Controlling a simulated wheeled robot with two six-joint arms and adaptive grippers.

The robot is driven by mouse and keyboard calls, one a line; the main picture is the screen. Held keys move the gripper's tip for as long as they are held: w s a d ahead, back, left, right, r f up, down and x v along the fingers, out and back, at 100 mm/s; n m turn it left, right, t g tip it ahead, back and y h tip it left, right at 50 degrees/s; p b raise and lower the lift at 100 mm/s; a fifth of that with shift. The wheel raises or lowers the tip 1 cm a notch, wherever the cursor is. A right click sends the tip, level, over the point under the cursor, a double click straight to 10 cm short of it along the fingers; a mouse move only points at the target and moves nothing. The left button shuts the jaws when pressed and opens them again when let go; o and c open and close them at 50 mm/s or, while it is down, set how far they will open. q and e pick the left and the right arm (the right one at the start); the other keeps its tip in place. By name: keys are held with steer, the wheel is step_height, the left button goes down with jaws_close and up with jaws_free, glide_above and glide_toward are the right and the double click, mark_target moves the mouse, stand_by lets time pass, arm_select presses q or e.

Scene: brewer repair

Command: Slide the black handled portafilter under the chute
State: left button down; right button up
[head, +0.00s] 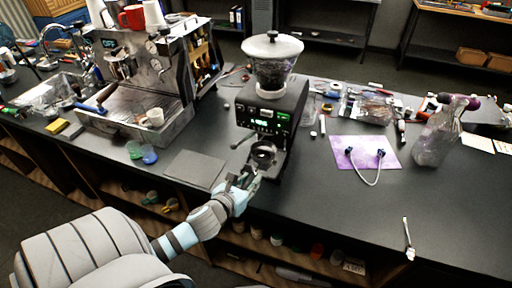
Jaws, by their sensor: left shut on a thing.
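My left gripper (245,179) is shut on the handle of the black handled portafilter (263,154) at the front of the grinder. Its round basket shows as a dark ring just beyond my fingers, at the grinder's front. Most of the handle is hidden by my gripper. The grinder (272,112) is dark, with a lit green display and a clear lidded hopper on top. The chute itself is hard to make out; the basket appears at or just below its place. My right gripper is out of view.
An espresso machine (150,75) stands to the left, with a white cup (154,117) on its tray. A dark mat (194,169) lies left of the grinder. A purple sheet (343,142) with a looped cable and a glass bottle (437,135) are to the right. The counter's front right is mostly clear.

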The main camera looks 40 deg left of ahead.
mark_target(255, 172)
arm_select(q)
steer(key=shift+s+a+f+b, duration=0.35)
steer(key=shift+a+b, duration=0.15)
steer(key=shift+b, duration=0.7)
steer(key=x, duration=0.2)
steer(key=b+x, duration=0.1)
steer(key=x, duration=0.1)
steer(key=b+x, duration=0.1)
steer(key=x, duration=0.1)
steer(key=shift+w+r, duration=0.1)
steer(key=shift+r, duration=0.15)
steer(key=shift+w+a+b, duration=0.1)
steer(key=shift+w+b, duration=0.1)
steer(key=shift+b, duration=0.15)
steer(key=shift+w+a+r+b, duration=0.15)
steer(key=shift+w+a+b, duration=0.2)
steer(key=shift+w+b, duration=0.35)
steer(key=shift+w, duration=0.1)
steer(key=shift+w+a+f, duration=0.1)
steer(key=shift+w+f, duration=0.2)
steer(key=shift+f, duration=0.1)
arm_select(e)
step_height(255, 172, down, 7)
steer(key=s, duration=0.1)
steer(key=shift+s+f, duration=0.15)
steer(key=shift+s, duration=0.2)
